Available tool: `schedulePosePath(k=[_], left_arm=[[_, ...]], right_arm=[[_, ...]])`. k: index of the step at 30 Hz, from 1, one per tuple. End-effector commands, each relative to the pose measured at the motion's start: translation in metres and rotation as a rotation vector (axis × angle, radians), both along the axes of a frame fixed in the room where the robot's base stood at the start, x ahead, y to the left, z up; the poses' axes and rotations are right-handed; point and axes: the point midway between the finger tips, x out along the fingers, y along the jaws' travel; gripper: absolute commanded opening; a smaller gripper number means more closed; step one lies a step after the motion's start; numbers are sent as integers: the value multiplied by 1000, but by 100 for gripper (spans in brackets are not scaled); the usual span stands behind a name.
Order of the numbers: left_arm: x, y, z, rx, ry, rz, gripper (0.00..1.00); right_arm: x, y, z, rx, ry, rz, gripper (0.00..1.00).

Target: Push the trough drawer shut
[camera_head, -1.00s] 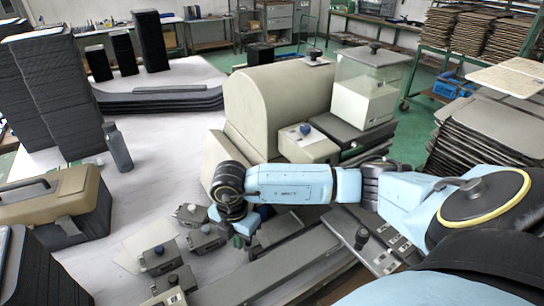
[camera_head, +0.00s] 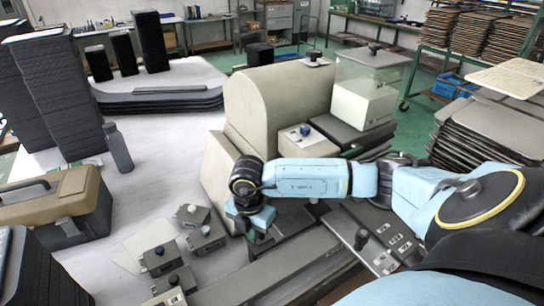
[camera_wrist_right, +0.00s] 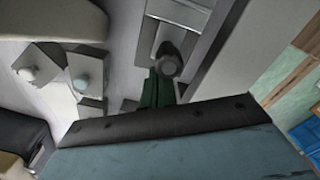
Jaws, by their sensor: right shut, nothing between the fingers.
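The trough drawer appears to be the grey flat-topped part (camera_head: 288,246) low at the front of the beige domed machine (camera_head: 283,100); my right arm covers part of it, so how far it stands out is unclear. My right gripper (camera_head: 254,240) points down at its left end. In the right wrist view, the green fingers (camera_wrist_right: 158,90) are together and empty, right by a dark round knob (camera_wrist_right: 168,63) in front of a pale panel (camera_wrist_right: 182,14). I cannot tell whether they touch it. My left gripper is not in view.
Several small grey boxes with knobs (camera_head: 207,236) stand left of the gripper. A long grey bar (camera_head: 262,283) lies in front. A tan toolbox (camera_head: 62,205), a grey bottle (camera_head: 117,147) and dark panel stacks stand further left. White tabletop is free between them and the machine.

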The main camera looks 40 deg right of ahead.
Motion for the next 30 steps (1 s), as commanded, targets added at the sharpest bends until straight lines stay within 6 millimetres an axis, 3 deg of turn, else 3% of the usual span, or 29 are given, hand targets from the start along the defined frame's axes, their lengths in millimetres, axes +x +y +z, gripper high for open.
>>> schedulePosePath(k=[30], left_arm=[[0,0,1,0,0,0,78]], right_arm=[[-5,-23,0,-1,0,-1,0]])
